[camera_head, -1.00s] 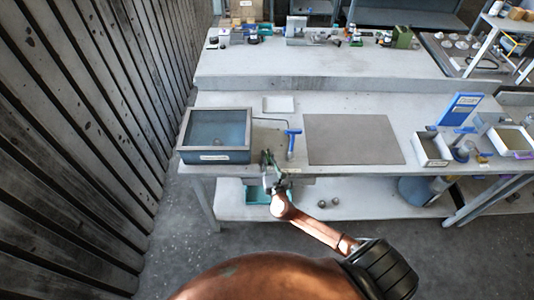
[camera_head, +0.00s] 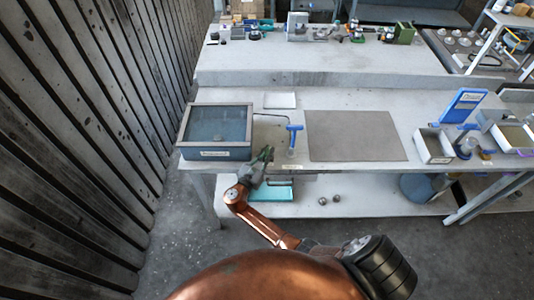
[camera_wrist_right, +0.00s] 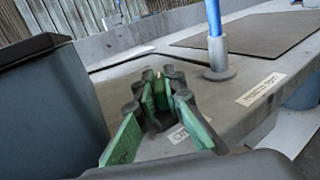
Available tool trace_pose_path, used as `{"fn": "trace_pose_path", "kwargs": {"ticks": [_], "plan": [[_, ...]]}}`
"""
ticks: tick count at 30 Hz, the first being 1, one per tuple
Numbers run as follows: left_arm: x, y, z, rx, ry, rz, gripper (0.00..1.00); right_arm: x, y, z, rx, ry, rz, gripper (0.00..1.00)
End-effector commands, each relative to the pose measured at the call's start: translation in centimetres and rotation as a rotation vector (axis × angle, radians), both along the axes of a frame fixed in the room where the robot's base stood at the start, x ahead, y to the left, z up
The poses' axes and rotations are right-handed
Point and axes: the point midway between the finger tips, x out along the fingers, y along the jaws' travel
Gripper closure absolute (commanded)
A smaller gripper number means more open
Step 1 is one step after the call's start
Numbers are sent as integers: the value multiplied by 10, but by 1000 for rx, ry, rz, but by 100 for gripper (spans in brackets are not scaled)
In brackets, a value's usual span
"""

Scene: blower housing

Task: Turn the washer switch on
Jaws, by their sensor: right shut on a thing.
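The washer (camera_head: 213,153) is a blue-grey open-looking box at the left of the bench, with a white label on its front. Its dark side fills the left of the right wrist view (camera_wrist_right: 60,110). My right gripper (camera_head: 264,154) is at the bench's front edge, just right of the washer. In the right wrist view its green-padded fingers (camera_wrist_right: 158,84) are closed together at the tips over the bench top. The thing between them, apparently the washer switch, is mostly hidden by the fingers. A partly covered label (camera_wrist_right: 180,134) lies beside them. My left gripper is out of view.
A blue T-shaped handle (camera_head: 294,139) stands close right of the gripper, on a round grey base (camera_wrist_right: 220,73). A flat grey mat (camera_head: 353,136) lies further right. A teal tray (camera_head: 268,193) sits on the lower shelf. A wooden wall stands at left.

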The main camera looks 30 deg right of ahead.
Motion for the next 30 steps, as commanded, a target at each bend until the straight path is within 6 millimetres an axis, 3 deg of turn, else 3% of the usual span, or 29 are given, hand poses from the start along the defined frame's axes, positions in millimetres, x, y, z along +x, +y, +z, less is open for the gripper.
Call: {"fn": "trace_pose_path", "kwargs": {"ticks": [17, 18, 24, 30], "plan": [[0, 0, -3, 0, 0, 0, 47, 2, 2, 2, 0, -2, -29, 100], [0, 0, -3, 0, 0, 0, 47, 2, 2, 2, 1, -3, -29, 89], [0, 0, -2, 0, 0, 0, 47, 1, 1, 1, 0, -2, -31, 76], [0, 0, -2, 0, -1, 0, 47, 0, 0, 1, 0, -1, -33, 73]]}}
